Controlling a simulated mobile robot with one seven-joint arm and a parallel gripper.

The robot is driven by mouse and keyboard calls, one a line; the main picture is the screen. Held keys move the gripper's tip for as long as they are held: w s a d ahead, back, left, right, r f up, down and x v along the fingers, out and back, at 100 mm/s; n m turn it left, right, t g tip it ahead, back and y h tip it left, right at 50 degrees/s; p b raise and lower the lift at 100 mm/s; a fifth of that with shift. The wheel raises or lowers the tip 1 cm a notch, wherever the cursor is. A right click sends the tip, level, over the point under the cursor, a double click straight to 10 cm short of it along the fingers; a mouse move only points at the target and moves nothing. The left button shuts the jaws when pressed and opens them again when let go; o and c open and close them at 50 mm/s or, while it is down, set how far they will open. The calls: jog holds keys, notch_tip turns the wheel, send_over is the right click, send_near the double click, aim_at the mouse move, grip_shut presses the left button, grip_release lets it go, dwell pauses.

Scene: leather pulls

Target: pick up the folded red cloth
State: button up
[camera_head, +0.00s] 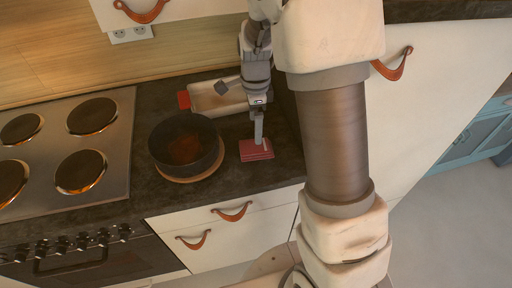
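The folded red cloth (250,153) lies flat on the dark countertop, close to the front edge and right of the pot. It looks like a small layered square with a lighter stripe near its right side. My gripper (259,141) points down from above, with its tip at the cloth's back edge, over or touching it. I see the fingers edge-on as one grey strip, so I cannot tell whether they are open or shut. The cloth looks flat, not lifted.
A dark pot (187,145) with orange-brown contents stands on a round wooden board (190,178) left of the cloth. A stove (77,150) is at left. My arm blocks the right side of the counter.

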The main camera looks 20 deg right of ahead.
notch_tip(320, 180, down, 8)
jog(key=shift+s+d+f, duration=0.1)
jog(key=shift+s+f, duration=0.05)
jog(key=c, duration=1.2)
jog(key=shift+r, duration=0.45)
jog(key=r, duration=0.3)
jog(key=shift+s+d+r, duration=0.1)
jog(key=shift+s+r, duration=0.1)
jog(key=shift+r, duration=0.2)
jog(key=s+d+r, duration=0.1)
jog(key=s+r, duration=0.1)
jog(key=s, duration=0.1)
jog(key=s+d+r, duration=0.2)
jog(key=s, duration=0.2)
jog(key=s+d+r, duration=0.1)
jog(key=s+r, duration=0.1)
jog(key=s, duration=0.1)
jog(key=shift+s+d+r, duration=0.15)
jog(key=shift+d+r, duration=0.05)
jog(key=shift+d, duration=0.15)
